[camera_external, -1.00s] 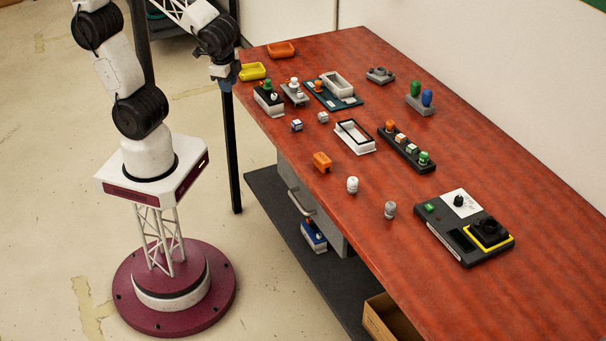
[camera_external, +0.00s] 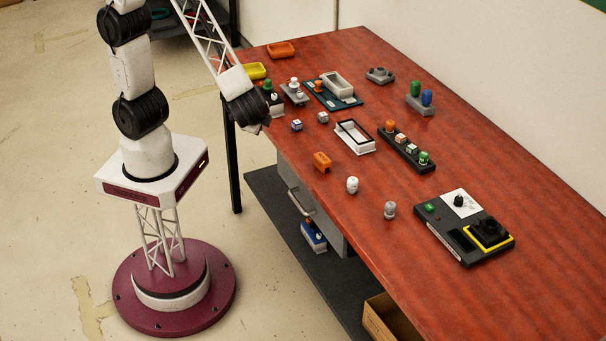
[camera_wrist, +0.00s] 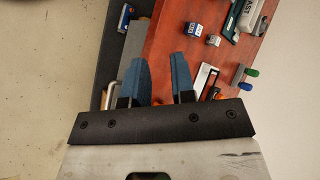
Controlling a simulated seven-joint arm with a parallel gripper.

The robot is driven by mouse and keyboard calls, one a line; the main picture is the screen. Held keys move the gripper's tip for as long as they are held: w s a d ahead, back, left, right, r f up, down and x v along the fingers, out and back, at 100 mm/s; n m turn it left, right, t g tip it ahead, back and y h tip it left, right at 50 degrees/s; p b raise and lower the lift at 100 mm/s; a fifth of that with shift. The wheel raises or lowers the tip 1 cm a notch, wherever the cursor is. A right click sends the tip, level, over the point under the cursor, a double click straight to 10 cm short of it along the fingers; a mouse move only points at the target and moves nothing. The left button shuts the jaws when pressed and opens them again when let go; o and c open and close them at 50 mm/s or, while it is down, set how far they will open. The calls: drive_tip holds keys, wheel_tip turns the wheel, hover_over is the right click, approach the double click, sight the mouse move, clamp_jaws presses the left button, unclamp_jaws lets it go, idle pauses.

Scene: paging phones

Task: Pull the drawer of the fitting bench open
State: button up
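The fitting bench (camera_external: 385,215) has a red-brown top. Its grey drawer unit (camera_external: 330,228) hangs under the edge facing my base, with a pale bar handle (camera_external: 300,201) on its front. The drawer looks shut. In the wrist view, the grey unit (camera_wrist: 134,38) and the handle (camera_wrist: 109,95) show to the left of my fingers. My gripper (camera_wrist: 159,58) has two blue fingers, apart with nothing between them. In the outside view, the end of my arm is by the bench edge, up and left of the handle, and the fingers are mostly hidden.
Small fittings, trays and blocks crowd the bench top, including an orange block (camera_external: 322,162) near the edge. A black control box (camera_external: 464,231) stands at the right. A dark lower shelf (camera_external: 345,285) carries a blue-and-white item (camera_external: 314,237) and a cardboard box (camera_external: 385,322). The floor before the drawer is clear.

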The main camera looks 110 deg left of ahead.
drive_tip(key=w+d+f+m+t+y, duration=0.25)
drive_tip(key=w+d+f+y, duration=0.35)
drive_tip(key=f, duration=0.5)
drive_tip(key=m+t, duration=0.2)
drive_tip(key=t, duration=0.3)
approach(296, 200)
drive_tip(key=a+f, duration=0.1)
drive_tip(key=a, duration=0.1)
drive_tip(key=shift+w+d+f, duration=0.1)
drive_tip(key=shift+w+f, duration=0.05)
drive_tip(key=shift+w, duration=0.25)
drive_tip(key=shift+x, duration=3.95)
clamp_jaws()
